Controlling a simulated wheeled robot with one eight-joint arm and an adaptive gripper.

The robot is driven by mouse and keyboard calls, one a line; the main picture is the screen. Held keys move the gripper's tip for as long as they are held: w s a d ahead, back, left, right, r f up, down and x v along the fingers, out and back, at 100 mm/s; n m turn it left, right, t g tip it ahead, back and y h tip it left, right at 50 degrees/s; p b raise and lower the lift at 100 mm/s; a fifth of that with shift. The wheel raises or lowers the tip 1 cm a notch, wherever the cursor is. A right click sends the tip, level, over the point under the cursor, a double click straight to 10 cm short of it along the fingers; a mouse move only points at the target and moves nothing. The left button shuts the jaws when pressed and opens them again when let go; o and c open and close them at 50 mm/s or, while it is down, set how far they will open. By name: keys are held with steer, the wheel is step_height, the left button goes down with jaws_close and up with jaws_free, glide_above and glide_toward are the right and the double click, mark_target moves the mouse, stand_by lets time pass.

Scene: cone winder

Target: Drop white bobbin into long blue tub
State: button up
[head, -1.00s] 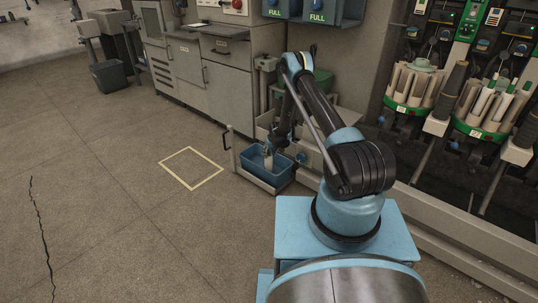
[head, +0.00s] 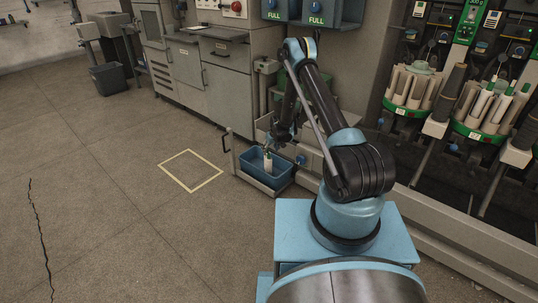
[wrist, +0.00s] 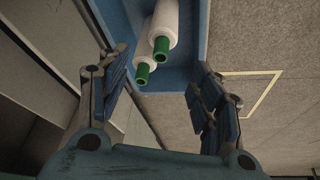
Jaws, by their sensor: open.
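The long blue tub (head: 254,172) sits low on a pull-out rack beside the machine. A white bobbin with a green end (head: 267,163) shows inside it in the head view. The wrist view shows two white bobbins in the tub (wrist: 194,12). One bobbin (wrist: 162,27) lies partly over the other (wrist: 138,48), with green ends towards me. My gripper (head: 283,139) is above the tub. In the wrist view my gripper (wrist: 160,82) has its fingers wide apart, with nothing held between them; the bobbins lie beyond the fingertips.
A yellow floor square (head: 191,170) lies left of the tub. Grey cabinets (head: 213,75) stand behind, and the winder with its bobbin carousels (head: 408,95) is at right. A dark bin (head: 110,78) stands at far left. The floor at left is open.

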steer(key=s+d+r, duration=0.2)
steer(key=r, duration=0.7)
steer(key=s+d+r+m, duration=0.1)
steer(key=s+d+r, duration=0.15)
steer(key=r, duration=0.55)
steer(key=s+d+r, duration=0.2)
steer(key=d+r, duration=0.1)
steer(key=r, duration=0.6)
steer(key=s+d+r+m+h, duration=0.1)
steer(key=s+d+r, duration=0.3)
steer(key=s+r, duration=0.3)
steer(key=s+d+r+m, duration=0.1)
steer(key=s+d+r, duration=0.2)
steer(key=s+r, duration=0.45)
steer(key=s+d+r+m+g, duration=0.1)
steer(key=s+d+r, duration=0.25)
steer(key=s, duration=0.65)
steer(key=s+d+r, duration=0.3)
steer(key=s+r, duration=0.2)
steer(key=s, duration=0.4)
steer(key=s+d+f+m, duration=0.1)
steer(key=s+f, duration=0.2)
steer(key=s, duration=0.6)
steer(key=s+d+f+h, duration=0.1)
steer(key=s+d+f, duration=0.1)
steer(key=s, duration=0.8)
steer(key=shift+d+f+m+g, duration=0.3)
steer(key=shift+f+m+g, duration=0.1)
steer(key=shift+s, duration=0.1)
